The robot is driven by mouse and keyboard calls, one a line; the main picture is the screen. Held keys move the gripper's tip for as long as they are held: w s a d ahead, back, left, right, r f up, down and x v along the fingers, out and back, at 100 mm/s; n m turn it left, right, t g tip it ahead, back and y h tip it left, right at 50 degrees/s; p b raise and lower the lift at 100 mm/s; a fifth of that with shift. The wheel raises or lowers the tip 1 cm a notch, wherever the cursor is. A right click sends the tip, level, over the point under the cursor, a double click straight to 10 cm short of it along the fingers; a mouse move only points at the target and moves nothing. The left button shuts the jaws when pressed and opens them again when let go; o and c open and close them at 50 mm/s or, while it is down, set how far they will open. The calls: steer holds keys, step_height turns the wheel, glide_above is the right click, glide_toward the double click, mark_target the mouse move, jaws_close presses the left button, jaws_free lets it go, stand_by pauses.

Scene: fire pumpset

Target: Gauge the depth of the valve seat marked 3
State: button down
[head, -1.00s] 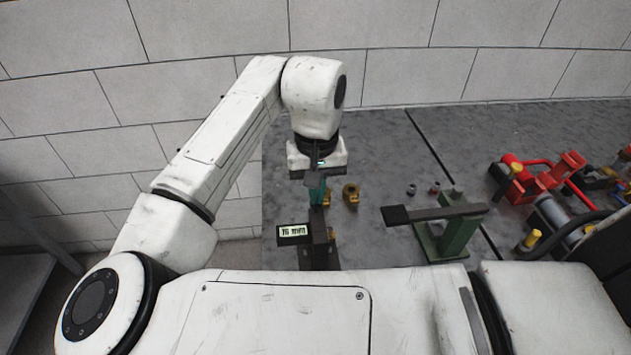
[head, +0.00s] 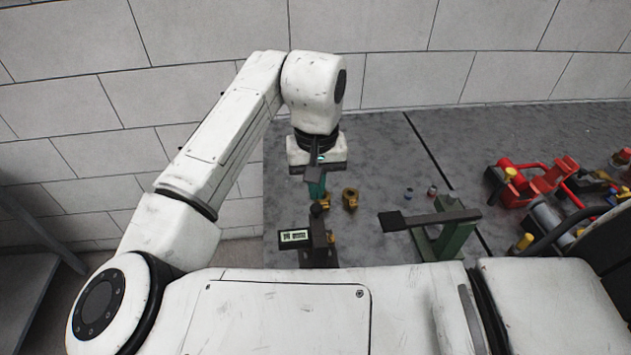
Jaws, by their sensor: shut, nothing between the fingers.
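My gripper (head: 317,190) points down at the end of my arm, its teal fingers shut with nothing held. Its tips are just above or behind the top of a dark upright device (head: 319,238); I cannot tell whether they touch. A small lit display (head: 294,238) sticks out from the left of this device, its characters too blurred to read. A brass ring-like part (head: 350,198) stands on the table right of the fingers. Another brass piece (head: 325,202) shows beside the fingertips, partly hidden. No number 3 is readable on any part.
A green stand with a dark flat arm (head: 440,228) is to the right. Two small fittings (head: 432,190) lie behind it. Red and grey pump parts (head: 540,180) crowd the far right. The grey table (head: 380,150) is clear at the back.

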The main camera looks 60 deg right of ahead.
step_height(320, 180, up, 4)
steer(key=p, duration=0.3)
steer(key=shift+f, duration=0.1)
stand_by(0.6)
